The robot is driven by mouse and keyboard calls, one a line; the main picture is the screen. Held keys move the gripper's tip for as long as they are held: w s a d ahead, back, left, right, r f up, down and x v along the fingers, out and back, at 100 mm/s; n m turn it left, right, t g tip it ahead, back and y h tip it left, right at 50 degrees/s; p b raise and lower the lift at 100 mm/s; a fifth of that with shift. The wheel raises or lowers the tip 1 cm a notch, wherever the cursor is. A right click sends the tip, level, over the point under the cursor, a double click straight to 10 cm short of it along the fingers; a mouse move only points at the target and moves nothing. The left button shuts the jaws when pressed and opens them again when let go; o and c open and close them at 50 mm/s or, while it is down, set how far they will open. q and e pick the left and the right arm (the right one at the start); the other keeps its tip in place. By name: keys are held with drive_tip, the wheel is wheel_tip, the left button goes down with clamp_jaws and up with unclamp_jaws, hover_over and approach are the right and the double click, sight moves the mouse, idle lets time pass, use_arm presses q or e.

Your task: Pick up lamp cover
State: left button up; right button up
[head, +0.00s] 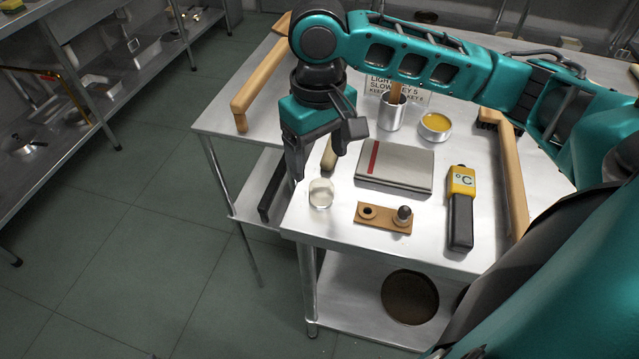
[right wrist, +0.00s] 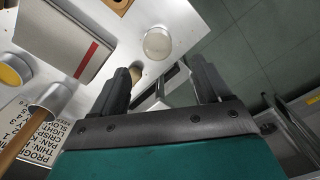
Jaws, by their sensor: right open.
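The lamp cover (head: 321,193) looks like a small clear, whitish glass cup at the near left corner of the steel table (head: 341,228). It also shows in the right wrist view (right wrist: 157,43), beyond the fingertips. My right gripper (head: 318,158) is open and empty, above and behind the cover in the head view, apart from it. In the right wrist view its two fingers (right wrist: 162,76) are wide apart. My left gripper is not in view.
Close to the cover are a brown wooden block (head: 384,219) with a dark knob, a grey book with a red stripe (head: 395,167) and a yellow-black thermometer (head: 461,205). A wooden handle (head: 328,154) lies behind it. Open floor (head: 150,250) is to the left.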

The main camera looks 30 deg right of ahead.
sight(320, 183)
wheel_tip(320, 183, down, 8)
drive_tip(key=shift+d+r+b, duration=0.1)
drive_tip(key=shift+d+b, duration=0.05)
drive_tip(key=shift+b, duration=0.6)
drive_tip(key=c, duration=1.1)
